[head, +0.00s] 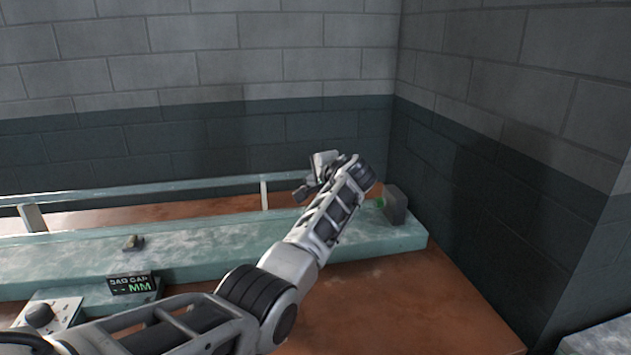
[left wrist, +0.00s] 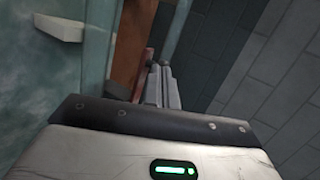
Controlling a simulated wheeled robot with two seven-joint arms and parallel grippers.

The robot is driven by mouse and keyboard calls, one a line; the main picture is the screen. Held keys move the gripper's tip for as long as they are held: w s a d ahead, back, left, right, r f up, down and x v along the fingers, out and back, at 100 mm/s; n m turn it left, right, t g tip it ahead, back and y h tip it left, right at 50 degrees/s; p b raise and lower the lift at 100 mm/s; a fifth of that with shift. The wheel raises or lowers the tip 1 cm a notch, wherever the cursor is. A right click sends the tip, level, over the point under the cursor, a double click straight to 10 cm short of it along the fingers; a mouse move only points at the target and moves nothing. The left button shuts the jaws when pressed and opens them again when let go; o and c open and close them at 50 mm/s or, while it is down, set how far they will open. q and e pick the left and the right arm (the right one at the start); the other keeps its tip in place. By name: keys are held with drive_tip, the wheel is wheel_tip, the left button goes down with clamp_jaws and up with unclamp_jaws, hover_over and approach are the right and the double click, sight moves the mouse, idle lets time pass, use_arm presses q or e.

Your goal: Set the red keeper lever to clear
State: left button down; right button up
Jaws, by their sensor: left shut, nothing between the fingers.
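My left gripper (head: 306,190) is at the far right part of the pale green bench rail, above its surface, and its fingers are shut and empty. In the left wrist view the closed grey fingers (left wrist: 162,88) point away from the camera. A small dark red strip (left wrist: 148,57) shows beside the fingertips; I cannot tell whether it is the keeper lever or whether the fingers touch it. No red lever can be made out in the head view, where my left arm and gripper cover part of the rail. My right gripper is not in view.
A grey block with a green spot (head: 395,205) stands at the rail's right end. A small dark piece (head: 133,243) lies on the pale green rail (head: 210,245). A display reading MM (head: 132,284) and a knob panel (head: 45,314) are at lower left. Brick walls close the back and right.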

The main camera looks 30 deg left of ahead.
use_arm(q)
drive_tip(key=s+f+p+v, duration=0.1)
drive_tip(key=p+v, duration=0.1)
drive_tip(key=v, duration=1.2)
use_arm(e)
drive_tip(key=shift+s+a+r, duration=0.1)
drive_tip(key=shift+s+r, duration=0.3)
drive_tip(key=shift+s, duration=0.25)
